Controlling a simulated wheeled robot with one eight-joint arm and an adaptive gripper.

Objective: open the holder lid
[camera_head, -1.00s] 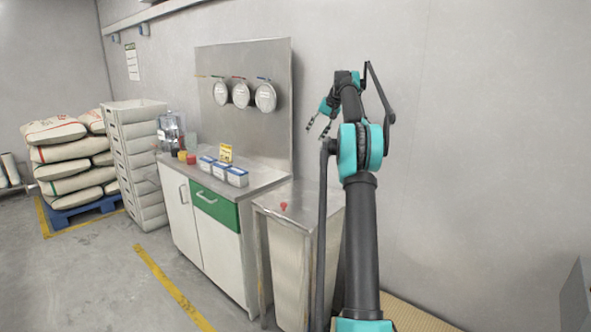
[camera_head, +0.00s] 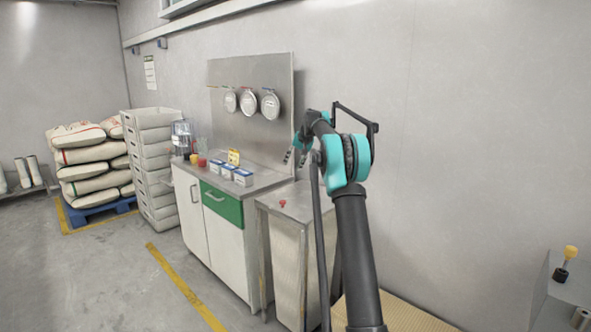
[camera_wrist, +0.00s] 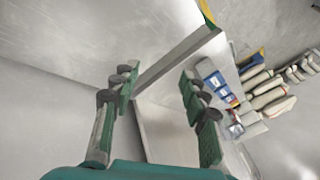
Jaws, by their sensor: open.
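I take the holder to be the metal-framed, cream-sided bin (camera_head: 287,265). It stands at the right end of the counter. Its flat steel lid (camera_head: 300,202) looks shut and has a small red knob (camera_head: 283,204) near the front edge. My gripper (camera_head: 295,157) is open and empty in the head view, above the bin and apart from it. In the wrist view its two fingers (camera_wrist: 157,86) are spread wide with nothing between them. The red knob is not clearly visible there.
A counter with a green drawer (camera_head: 222,204) adjoins the bin. Blue-and-white boxes (camera_head: 228,172) sit on it, and they also show in the wrist view (camera_wrist: 217,82). Round containers (camera_head: 249,103) hang on the steel backboard (camera_head: 285,80). A grey machine with a yellow knob (camera_head: 570,252) is at lower right.

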